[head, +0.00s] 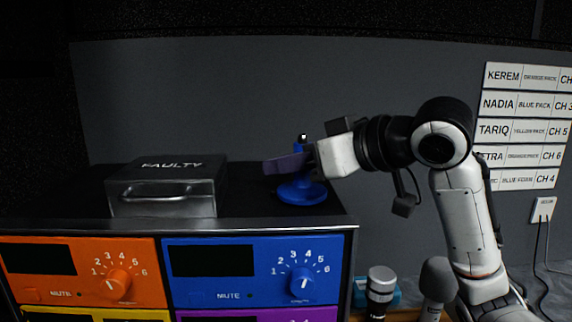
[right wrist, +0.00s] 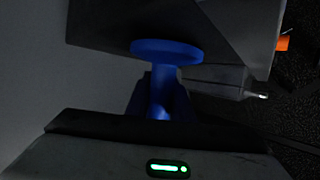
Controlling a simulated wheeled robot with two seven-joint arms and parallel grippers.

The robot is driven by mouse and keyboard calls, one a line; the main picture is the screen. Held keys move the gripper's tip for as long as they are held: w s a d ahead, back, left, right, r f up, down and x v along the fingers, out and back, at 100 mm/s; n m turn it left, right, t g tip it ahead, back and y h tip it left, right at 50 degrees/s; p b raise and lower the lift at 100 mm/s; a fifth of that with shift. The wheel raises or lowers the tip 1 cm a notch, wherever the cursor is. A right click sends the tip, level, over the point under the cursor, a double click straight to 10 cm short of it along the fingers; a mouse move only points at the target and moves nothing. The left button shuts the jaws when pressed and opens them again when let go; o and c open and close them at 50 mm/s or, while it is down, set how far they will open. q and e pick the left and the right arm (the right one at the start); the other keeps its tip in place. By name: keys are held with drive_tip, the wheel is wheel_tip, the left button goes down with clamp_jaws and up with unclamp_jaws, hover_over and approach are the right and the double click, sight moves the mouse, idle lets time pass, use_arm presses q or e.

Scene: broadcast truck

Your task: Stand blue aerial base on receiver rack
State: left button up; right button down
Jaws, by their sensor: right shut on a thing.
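The blue aerial base (head: 302,192) has a round foot and an upright stem. It is at the right end of the receiver rack's (head: 250,224) dark top, foot down. I cannot tell whether the foot rests on the top or sits just above it. My right gripper (head: 300,161) comes in from the right and is shut on the stem, hiding part of it. In the right wrist view the blue foot (right wrist: 165,50) and stem show beyond the right gripper (right wrist: 160,100). My left gripper is not in view.
A metal box marked FAULTY (head: 165,190) stands on the rack top, left of the aerial base. The rack front holds orange (head: 60,285) and blue (head: 215,290) receivers with knobs. Microphones (head: 380,290) stand right of the rack. Name strips (head: 520,130) hang on the wall.

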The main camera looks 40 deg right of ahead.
drive_tip(key=shift+f, duration=0.15)
drive_tip(key=shift+f, duration=0.15)
drive_tip(key=c, duration=1.5)
unclamp_jaws()
drive_tip(key=shift+c, duration=0.2)
drive_tip(key=shift+r, duration=0.2)
drive_tip(key=b+v, duration=0.1)
drive_tip(key=v, duration=1)
drive_tip(key=shift+s, duration=0.25)
drive_tip(key=shift+s+r, duration=0.1)
drive_tip(key=shift+s, duration=0.2)
